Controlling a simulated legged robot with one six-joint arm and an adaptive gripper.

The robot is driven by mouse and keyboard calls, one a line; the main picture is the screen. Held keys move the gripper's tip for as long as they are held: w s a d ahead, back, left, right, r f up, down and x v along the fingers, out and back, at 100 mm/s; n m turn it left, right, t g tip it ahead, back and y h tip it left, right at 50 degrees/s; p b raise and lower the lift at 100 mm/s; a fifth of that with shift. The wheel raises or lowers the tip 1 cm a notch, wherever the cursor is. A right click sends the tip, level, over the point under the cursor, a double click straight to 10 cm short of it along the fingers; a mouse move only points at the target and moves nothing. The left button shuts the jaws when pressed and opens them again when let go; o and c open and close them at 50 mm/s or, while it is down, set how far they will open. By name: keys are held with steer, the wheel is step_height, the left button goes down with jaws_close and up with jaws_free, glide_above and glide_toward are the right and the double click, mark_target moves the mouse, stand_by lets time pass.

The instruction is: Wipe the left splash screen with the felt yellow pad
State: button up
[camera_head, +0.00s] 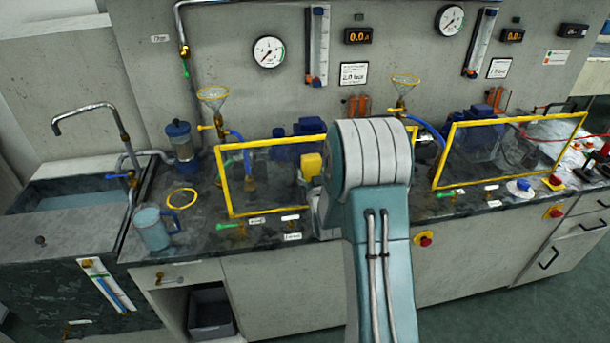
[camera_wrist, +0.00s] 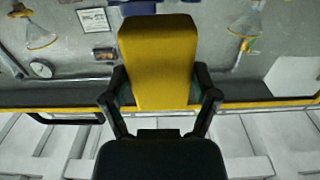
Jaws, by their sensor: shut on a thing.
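The left splash screen (camera_head: 222,181) is a clear upright panel in a yellow frame on the dark counter, left of my arm in the head view. Its right part is hidden behind my arm. The felt yellow pad (camera_head: 311,166) shows beside my arm, in front of the screen's upper right area. In the wrist view the yellow pad (camera_wrist: 158,62) is gripped between the two dark fingers of my gripper (camera_wrist: 160,98). A yellow frame bar runs across behind it there. I cannot tell whether the pad touches the screen.
A second yellow-framed screen (camera_head: 436,186) stands to the right of my arm. A sink (camera_head: 85,196), a blue-grey jug (camera_head: 152,229) and a yellow ring (camera_head: 182,198) are at the left. Yellow-rimmed funnels (camera_head: 213,94) and gauges (camera_head: 268,51) are behind. Small green and red valves line the counter front.

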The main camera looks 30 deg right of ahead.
steer(key=d, duration=0.2)
steer(key=s+d, duration=0.1)
steer(key=d, duration=0.1)
steer(key=shift+s+d, duration=0.1)
steer(key=shift+d, duration=0.25)
steer(key=shift+w+a, duration=0.3)
steer(key=shift+a, duration=0.95)
steer(key=shift+w+a, duration=0.35)
steer(key=shift+a, duration=0.85)
steer(key=shift+w+a, duration=0.3)
steer(key=shift+a, duration=0.95)
steer(key=v, duration=0.6)
steer(key=shift+v, duration=1.55)
